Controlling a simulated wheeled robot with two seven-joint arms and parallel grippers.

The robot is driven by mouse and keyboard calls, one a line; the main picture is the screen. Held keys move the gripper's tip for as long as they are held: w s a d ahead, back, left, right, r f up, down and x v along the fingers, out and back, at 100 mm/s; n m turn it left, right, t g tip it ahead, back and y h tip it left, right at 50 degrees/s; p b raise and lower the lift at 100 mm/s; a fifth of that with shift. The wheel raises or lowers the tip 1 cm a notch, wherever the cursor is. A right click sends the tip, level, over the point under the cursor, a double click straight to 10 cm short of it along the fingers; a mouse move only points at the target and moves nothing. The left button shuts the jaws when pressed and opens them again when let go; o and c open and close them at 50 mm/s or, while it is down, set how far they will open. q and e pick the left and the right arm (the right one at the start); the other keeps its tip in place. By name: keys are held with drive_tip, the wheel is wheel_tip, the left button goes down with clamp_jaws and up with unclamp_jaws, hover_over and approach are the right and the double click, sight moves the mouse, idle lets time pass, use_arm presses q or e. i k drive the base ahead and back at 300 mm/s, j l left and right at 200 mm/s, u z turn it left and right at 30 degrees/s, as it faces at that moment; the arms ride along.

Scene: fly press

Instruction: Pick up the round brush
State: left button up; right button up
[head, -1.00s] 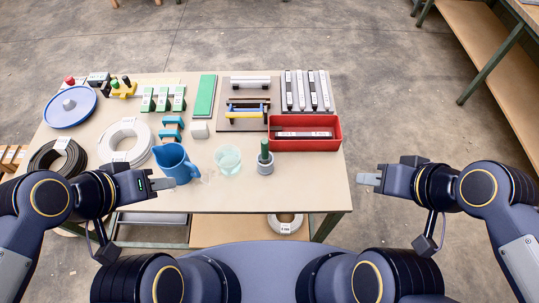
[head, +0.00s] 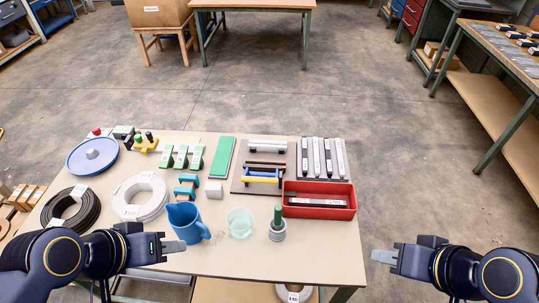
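A dark green upright handle (head: 277,214) rises from a small grey round pot or base (head: 277,232) near the front right of the table. It looks like the round brush; any bristles are hidden or too small to tell. My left gripper (head: 174,246) is over the table's front left part, left of the handle and just below the blue jug in the picture. My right gripper (head: 383,257) is off the table's right edge, well right of the handle. Nothing shows in either gripper, and the finger gap cannot be made out on either.
A clear beaker (head: 240,222) stands just left of the green handle, with a blue jug (head: 187,222) further left. A red tray (head: 319,211) is close behind on the right. Cable coils (head: 140,197) fill the left side. The table's front right corner (head: 335,260) is bare.

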sight(277, 223)
drive_tip(key=l+z, duration=0.15)
drive_tip(key=l, duration=0.55)
drive_tip(key=i+l+z, duration=0.1)
drive_tip(key=l, duration=0.6)
